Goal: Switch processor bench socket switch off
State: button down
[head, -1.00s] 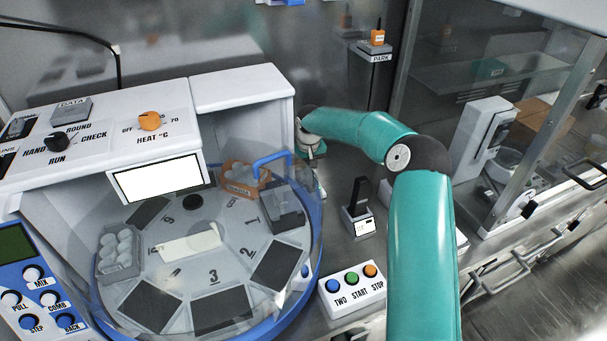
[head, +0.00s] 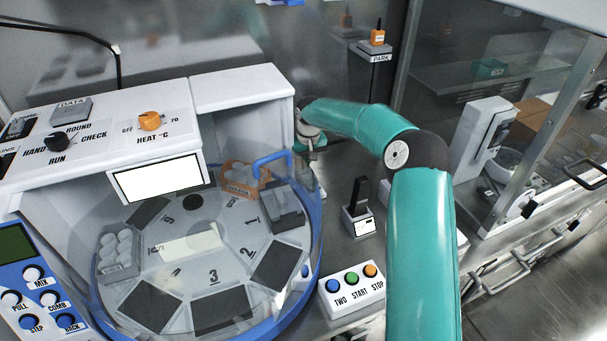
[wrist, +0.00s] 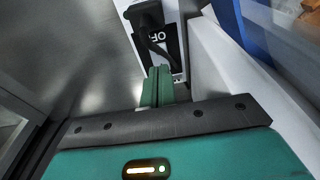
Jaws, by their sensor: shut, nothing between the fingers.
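The bench socket (wrist: 172,55) shows in the wrist view as a white plate with a dark panel lettered "OF", the rest of the word covered. A black plug with a cord (wrist: 146,16) sits at its upper part and hides some of the panel. My gripper (wrist: 158,74) is shut and empty, its teal fingertips together over the lower part of the panel. I cannot tell whether they touch it. The switch's position is not clear. In the head view my gripper (head: 316,172) is beside the processor's right side, and the socket cannot be made out there.
The white processor (head: 240,90) with its round carousel (head: 213,250) and blue rim stands left of my arm. A button box (head: 352,290), a small black-topped device (head: 360,215) and a PARK stand (head: 376,50) are nearby. A glass-fronted cabinet (head: 500,130) is at right.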

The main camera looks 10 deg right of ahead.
jog(key=shift+r, duration=1.85)
